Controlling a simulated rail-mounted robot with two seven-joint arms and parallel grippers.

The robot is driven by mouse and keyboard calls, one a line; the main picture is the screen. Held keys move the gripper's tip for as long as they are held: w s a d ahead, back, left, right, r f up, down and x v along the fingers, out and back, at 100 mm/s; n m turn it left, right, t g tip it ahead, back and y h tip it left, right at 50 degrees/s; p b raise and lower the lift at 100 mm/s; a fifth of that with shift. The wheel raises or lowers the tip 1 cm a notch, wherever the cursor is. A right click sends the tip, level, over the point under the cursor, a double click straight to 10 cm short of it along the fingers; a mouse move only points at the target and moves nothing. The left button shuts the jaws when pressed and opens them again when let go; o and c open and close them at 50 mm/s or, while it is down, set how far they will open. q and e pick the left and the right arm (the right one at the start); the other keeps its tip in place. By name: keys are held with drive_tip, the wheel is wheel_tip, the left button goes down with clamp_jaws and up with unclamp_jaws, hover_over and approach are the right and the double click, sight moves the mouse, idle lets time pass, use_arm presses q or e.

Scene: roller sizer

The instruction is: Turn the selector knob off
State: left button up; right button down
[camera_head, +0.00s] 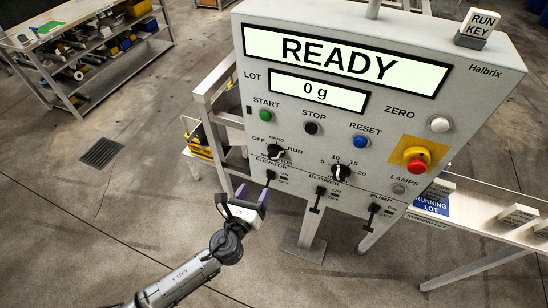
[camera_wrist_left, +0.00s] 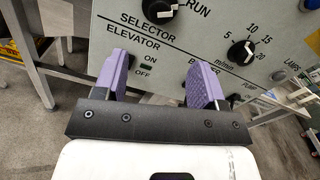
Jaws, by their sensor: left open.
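The selector knob (camera_head: 277,153) is a black rotary knob on the left of the grey control panel (camera_head: 420,85), among the labels OFF, HAND and RUN. Its light mark appears to point right, toward RUN. In the left wrist view the knob (camera_wrist_left: 159,9) is at the top edge, partly cut off. My left gripper (camera_head: 252,192) is open and empty, with purple fingers, below and left of the knob and apart from it. In the left wrist view its fingers (camera_wrist_left: 161,65) are spread in front of the ELEVATOR label. My right gripper is not in view.
The elevator switch (camera_head: 270,177) is close to my left fingers. A red emergency button (camera_head: 416,160) is farther right. Open floor is on the left.

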sight(273, 158)
use_arm(q)
drive_tip(key=b+x, duration=0.2)
drive_tip(key=x, duration=1.1)
drive_tip(key=shift+w+d+b, duration=0.2)
drive_tip(key=shift+w+b, duration=0.1)
drive_tip(key=shift+r, duration=0.1)
drive_tip(key=shift+c, duration=0.3)
drive_tip(key=c, duration=0.9)
